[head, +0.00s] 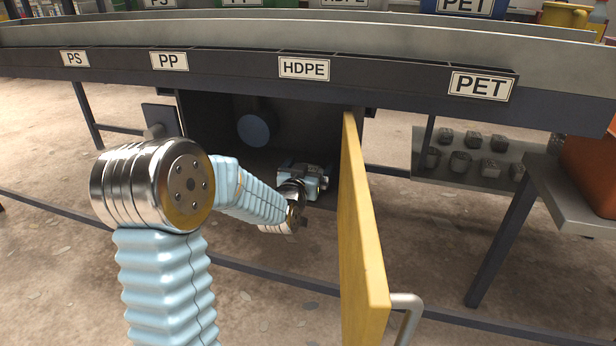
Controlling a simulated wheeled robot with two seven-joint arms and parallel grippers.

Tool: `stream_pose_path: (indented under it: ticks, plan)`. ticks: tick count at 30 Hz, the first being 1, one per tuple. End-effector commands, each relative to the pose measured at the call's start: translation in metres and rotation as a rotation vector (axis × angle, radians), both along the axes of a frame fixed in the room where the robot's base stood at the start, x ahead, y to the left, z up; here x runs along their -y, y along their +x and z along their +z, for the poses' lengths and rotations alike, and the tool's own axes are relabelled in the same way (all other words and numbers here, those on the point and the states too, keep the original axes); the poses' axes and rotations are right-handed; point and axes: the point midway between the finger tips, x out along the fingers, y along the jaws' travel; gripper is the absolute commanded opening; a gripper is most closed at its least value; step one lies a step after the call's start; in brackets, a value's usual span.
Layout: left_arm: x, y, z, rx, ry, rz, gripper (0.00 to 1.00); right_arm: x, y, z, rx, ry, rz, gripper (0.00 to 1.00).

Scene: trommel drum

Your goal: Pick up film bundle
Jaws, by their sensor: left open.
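No film bundle can be made out in the head view. My left arm bends over and reaches into a dark compartment (210,125) under the conveyor. My left gripper (305,174) is at the compartment's lower right part, close to the yellow door. It is seen from behind, so its fingertips and anything in front of them are hidden. Its jaws are open. My right gripper is not in view.
A yellow door (362,240) with a grey handle (408,312) stands open right of my left arm. A blue-grey disc (254,130) is inside the compartment. Above runs the conveyor's edge with labels, including HDPE (304,68). A rack (470,158) of dark lumps stands right.

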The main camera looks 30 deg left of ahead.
Motion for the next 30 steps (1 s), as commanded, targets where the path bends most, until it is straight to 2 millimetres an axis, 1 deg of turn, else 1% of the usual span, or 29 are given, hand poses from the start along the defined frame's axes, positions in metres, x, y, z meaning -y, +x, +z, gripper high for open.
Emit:
stream_pose_path:
  ticks: [3, 8, 9, 11, 15, 16, 24, 28, 30]
  plan:
    - [-0.002, 0.007, -0.001, -0.001, 0.0, 0.0, 1.0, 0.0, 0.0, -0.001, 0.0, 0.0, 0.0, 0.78]
    - [-0.002, 0.007, 0.0, -0.001, -0.001, 0.0, 1.0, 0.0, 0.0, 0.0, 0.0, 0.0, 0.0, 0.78]
    - [-0.002, 0.007, 0.0, -0.001, -0.001, 0.0, 0.98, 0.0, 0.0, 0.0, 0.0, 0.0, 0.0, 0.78]
    - [-0.002, 0.007, 0.0, -0.001, -0.001, 0.0, 0.89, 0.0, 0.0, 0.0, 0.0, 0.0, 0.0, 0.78]
    - [-0.002, 0.007, 0.0, -0.001, -0.001, 0.0, 0.68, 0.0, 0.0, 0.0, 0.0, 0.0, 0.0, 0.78]
    - [-0.002, 0.007, 0.0, -0.001, -0.001, 0.0, 0.64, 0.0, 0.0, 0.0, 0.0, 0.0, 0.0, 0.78]
    - [-0.002, 0.006, 0.002, 0.0, -0.001, 0.0, 0.64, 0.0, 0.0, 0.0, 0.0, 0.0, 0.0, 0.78]
    - [-0.004, 0.003, 0.01, 0.002, -0.001, 0.001, 0.64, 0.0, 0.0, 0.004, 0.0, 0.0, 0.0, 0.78]
    - [-0.004, 0.004, 0.018, 0.002, -0.001, 0.0, 0.64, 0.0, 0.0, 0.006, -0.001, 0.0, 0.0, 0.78]
